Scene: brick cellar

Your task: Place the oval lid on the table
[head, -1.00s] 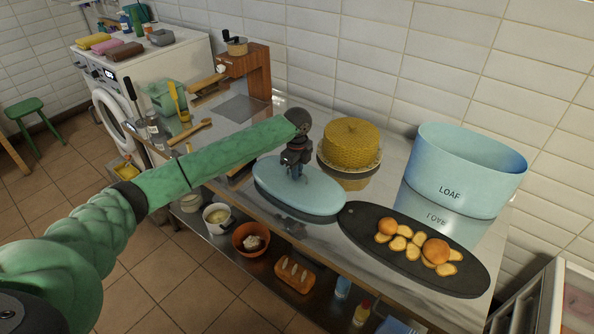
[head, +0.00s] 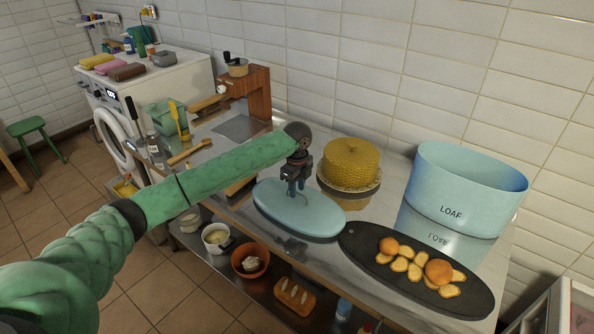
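The oval lid (head: 318,220) is pale blue and lies flat on the metal table (head: 383,211), near its front edge. My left gripper (head: 296,192) points down just above the lid's upper left part. Its dark fingers look apart with nothing between them, and the lid's surface shows below. My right gripper is not in the head view. A matching pale blue oval bin marked LOAF (head: 465,190) stands open, without a lid, at the right of the table.
A woven yellow dome (head: 350,160) stands behind the lid. A dark oval board (head: 455,300) with bread pieces lies right of the lid. A wooden grinder stand (head: 257,95) is further left. A shelf below holds bowls and a loaf (head: 295,296).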

